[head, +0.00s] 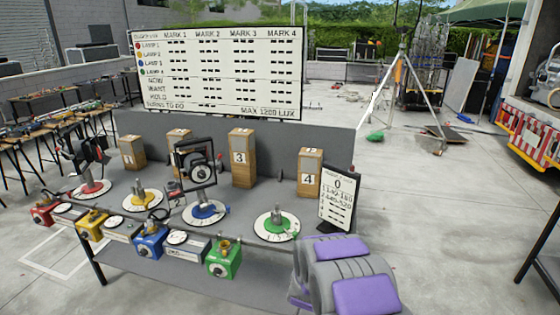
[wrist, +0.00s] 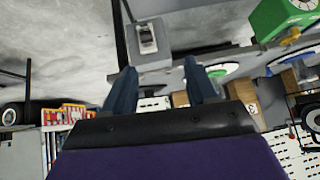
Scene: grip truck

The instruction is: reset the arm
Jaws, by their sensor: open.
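My gripper (wrist: 160,68) shows in the wrist view with its two blue fingers apart. Nothing is seen held between them. A grey box with a switch (wrist: 148,40) shows beyond the fingertips; I cannot tell its distance. The wrist picture looks turned over, with the green box (wrist: 285,22) at the top right. In the head view my purple and grey arm is at the lower right, by the right end of the grey table (head: 150,262). The fingers cannot be made out there.
The table bears a green dial (head: 277,230), a blue dial (head: 206,213), coloured boxes including a green one (head: 223,262), numbered wooden blocks (head: 242,160) and a small sign (head: 337,200). A large board (head: 220,75) stands behind. Floor right of the table (head: 450,220) is clear.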

